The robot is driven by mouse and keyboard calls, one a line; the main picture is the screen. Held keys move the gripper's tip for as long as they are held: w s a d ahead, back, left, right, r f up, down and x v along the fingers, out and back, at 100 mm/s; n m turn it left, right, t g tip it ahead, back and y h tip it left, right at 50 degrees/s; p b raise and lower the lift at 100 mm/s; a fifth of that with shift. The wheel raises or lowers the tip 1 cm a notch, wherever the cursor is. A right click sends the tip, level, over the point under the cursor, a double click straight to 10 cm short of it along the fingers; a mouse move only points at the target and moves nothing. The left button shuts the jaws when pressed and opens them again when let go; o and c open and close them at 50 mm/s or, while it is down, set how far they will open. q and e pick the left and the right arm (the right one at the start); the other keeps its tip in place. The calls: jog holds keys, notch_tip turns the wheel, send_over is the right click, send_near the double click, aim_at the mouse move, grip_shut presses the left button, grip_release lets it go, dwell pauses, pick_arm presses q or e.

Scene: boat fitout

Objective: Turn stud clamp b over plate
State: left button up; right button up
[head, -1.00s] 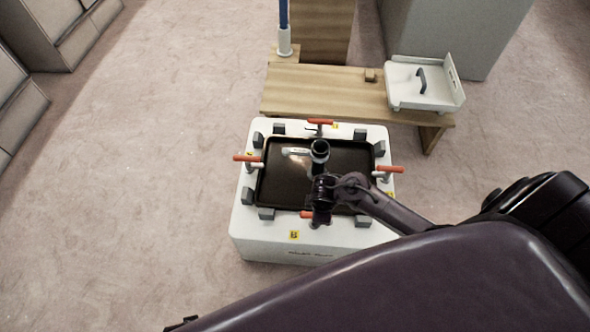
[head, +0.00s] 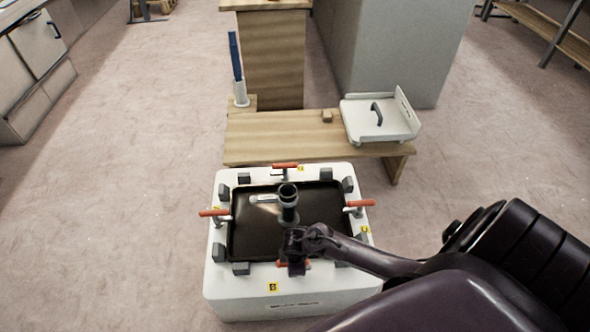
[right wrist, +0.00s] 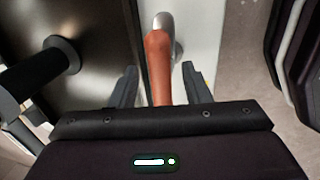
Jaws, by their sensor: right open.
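Stud clamp b, with an orange-red handle (head: 308,264), stands on the front rim of the white box, behind the yellow B label (head: 272,287). My right gripper (head: 293,265) is over it and hides much of it. In the right wrist view the handle (right wrist: 159,72) lies between the two open fingers (right wrist: 158,84), with a gap on each side, and ends at a grey metal part. The handle lies over the white rim, alongside the plate edge. The dark plate (head: 255,238) sits in the box top, with an upright dark tube (head: 288,200) on it. My left gripper is out of view.
Other red-handled clamps stand at the left (head: 214,212), back (head: 285,166) and right (head: 359,203) rims, among grey blocks. Behind is a wooden bench (head: 270,140) with a white tray (head: 408,126). Floor at left is clear.

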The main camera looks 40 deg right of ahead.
jog(key=shift+c, duration=0.4)
grip_shut()
